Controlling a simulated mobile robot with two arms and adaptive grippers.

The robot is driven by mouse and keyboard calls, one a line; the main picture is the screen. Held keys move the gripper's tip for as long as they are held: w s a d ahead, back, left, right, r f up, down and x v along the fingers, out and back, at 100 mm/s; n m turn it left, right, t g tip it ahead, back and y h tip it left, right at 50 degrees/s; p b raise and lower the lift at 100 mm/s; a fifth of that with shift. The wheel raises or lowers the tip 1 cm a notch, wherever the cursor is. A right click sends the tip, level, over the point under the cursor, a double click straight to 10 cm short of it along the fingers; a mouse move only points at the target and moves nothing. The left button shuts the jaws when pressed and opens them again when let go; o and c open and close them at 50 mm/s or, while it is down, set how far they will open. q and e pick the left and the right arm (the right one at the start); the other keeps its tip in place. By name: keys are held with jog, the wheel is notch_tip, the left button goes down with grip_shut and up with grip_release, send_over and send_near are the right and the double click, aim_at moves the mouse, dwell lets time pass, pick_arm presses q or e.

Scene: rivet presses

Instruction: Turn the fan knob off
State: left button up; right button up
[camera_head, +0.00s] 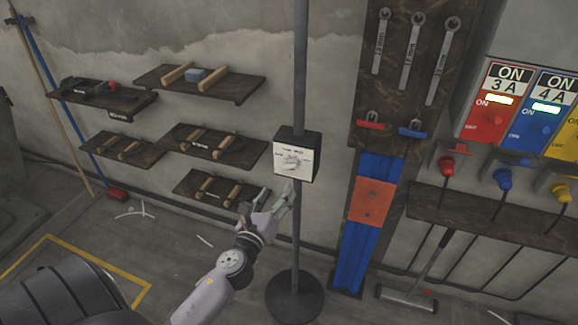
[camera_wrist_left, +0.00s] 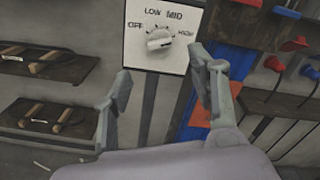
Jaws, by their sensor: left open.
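The fan knob (camera_head: 292,161) is a light dial on the white face of a dark control box (camera_head: 311,158), mounted on a grey pole (camera_head: 300,70). In the left wrist view the knob (camera_wrist_left: 159,39) shows with OFF at its left, LOW and MID above and HIGH at its right. I cannot tell for sure which mark it points to. My left gripper (camera_head: 273,199) is open and empty, just below and in front of the box, apart from the knob. In the left wrist view its fingers (camera_wrist_left: 162,72) stand spread below the dial. My right gripper is not in view.
The pole stands on a round dark base (camera_head: 295,297). Wooden shelves (camera_head: 200,82) with tools hang on the wall at left. A wrench board (camera_head: 398,130), a blue and orange panel (camera_head: 371,201) and coloured switches (camera_head: 495,100) are at right.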

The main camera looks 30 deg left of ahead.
aim_at(289, 170)
pick_arm(q)
jog(key=p+x, duration=0.1)
jog(key=x, duration=0.9)
jog(key=shift+w+a, duration=0.1)
jog(key=shift+w, duration=0.05)
jog(key=shift+c, duration=0.5)
jog(key=c, duration=1.1)
